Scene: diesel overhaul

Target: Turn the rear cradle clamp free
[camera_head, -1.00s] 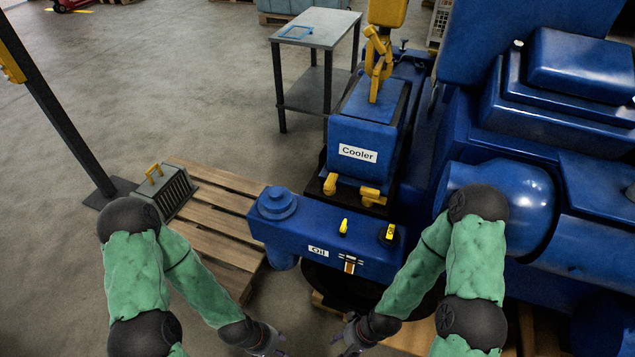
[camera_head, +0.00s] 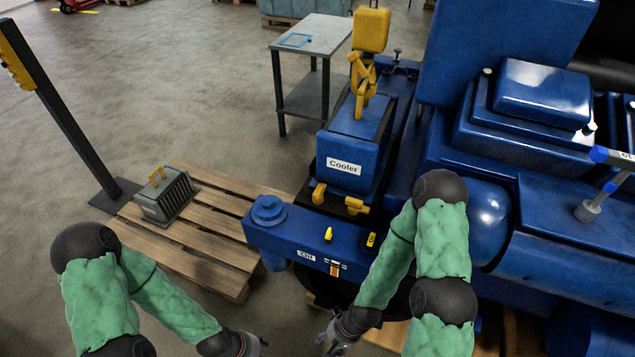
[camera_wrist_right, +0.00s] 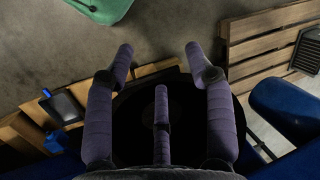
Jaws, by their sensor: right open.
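The blue cooler (camera_head: 350,150) stands in its cradle on the blue engine in the head view. Two yellow clamps, a left one (camera_head: 319,194) and a right one (camera_head: 356,206), sit at its near foot; I cannot tell whether either is the rear cradle clamp. My right gripper (camera_head: 334,332) is low in front of the oil housing, apart from the clamps. In the right wrist view it (camera_wrist_right: 158,62) is open and empty, with its fingers spread above a dark round opening or shadow. My left gripper (camera_head: 245,345) is at the bottom edge, partly cut off; its jaws are unclear.
A yellow hoist hook (camera_head: 362,80) hangs at the cooler's top. The blue oil housing (camera_head: 300,238) carries yellow handles. A wooden pallet (camera_head: 185,255) with a grey, yellow-handled crate (camera_head: 166,194) lies left. A metal table (camera_head: 340,35) stands behind; floor between is free.

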